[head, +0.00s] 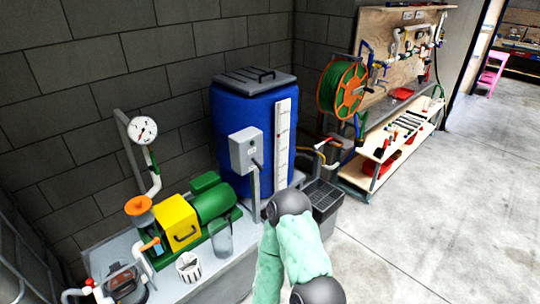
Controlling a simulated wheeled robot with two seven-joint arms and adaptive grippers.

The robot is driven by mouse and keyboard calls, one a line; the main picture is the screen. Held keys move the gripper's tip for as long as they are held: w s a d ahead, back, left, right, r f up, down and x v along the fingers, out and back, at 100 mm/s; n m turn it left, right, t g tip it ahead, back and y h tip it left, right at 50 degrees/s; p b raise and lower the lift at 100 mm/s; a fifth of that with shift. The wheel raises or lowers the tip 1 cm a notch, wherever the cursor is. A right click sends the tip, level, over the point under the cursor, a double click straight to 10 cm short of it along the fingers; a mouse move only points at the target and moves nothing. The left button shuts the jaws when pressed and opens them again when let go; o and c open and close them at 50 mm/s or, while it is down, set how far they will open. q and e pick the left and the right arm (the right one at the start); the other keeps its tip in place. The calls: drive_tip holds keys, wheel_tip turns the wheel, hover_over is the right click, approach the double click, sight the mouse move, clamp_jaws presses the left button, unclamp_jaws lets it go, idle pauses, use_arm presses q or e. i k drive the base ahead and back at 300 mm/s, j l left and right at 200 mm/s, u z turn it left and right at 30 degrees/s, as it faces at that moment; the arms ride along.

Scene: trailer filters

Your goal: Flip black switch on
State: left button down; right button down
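A grey switch box (246,148) stands on a thin grey post in front of the blue barrel. A small dark part, which may be the black switch (257,165), shows at its lower right edge. It is too small to tell its position. Part of one of my arms, mint green with dark grey joints, rises from the bottom middle, below and right of the box. It appears apart from the box. No gripper shows, so I cannot see any fingers or what they hold.
A blue barrel (230,115) stands behind the box. A pump with a yellow housing (177,222) and green motor (216,201) sits on a grey bench to the left, near a gauge (143,130). A dark crate (322,198) stands right. The floor at right is clear.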

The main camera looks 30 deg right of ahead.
sight(261, 168)
drive_tip(key=z, duration=1.05)
